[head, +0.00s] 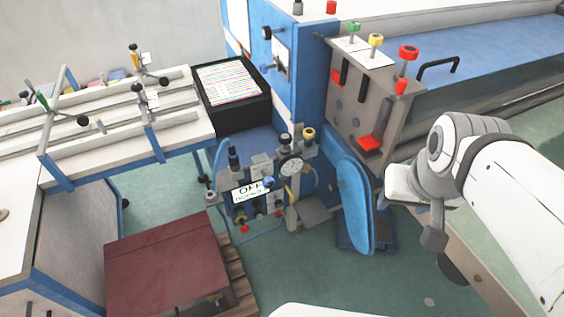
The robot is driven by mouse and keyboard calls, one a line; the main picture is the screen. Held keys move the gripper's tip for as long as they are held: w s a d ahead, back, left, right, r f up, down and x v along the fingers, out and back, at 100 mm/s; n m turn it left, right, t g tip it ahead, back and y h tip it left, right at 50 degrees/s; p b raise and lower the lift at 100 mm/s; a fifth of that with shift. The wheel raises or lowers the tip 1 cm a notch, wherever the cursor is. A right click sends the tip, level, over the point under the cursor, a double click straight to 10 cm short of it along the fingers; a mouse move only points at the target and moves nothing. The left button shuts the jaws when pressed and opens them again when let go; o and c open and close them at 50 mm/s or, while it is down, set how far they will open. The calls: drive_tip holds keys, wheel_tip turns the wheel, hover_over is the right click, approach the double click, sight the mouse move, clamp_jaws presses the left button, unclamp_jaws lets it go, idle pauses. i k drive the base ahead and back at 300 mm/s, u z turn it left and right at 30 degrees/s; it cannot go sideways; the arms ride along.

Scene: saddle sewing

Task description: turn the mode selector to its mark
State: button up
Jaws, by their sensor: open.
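I cannot tell for sure which control is the mode selector. A small black knob (266,33) sits on the blue cabinet's side, with a blue-tipped lever (267,68) below it and a pale plate (281,54) nearby. Its mark is too small to make out. My gripper (432,236) hangs at the end of my white arm on the right, in front of the grey control box. It is open, well apart from the knob and lever, and its fingers show only in part.
The grey control box (345,112) carries green, yellow and red knobs and a red lever (370,143). Valves and a gauge (291,166) stand beside an OFF sign (250,190). A dark red box (167,264) stands front left. Green floor between is partly clear.

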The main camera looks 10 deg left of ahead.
sight(278, 203)
drive_tip(key=z, duration=0.55)
drive_tip(key=k, duration=1.45)
drive_tip(key=u, duration=0.45)
drive_tip(key=i, duration=1)
drive_tip(key=u, duration=0.1)
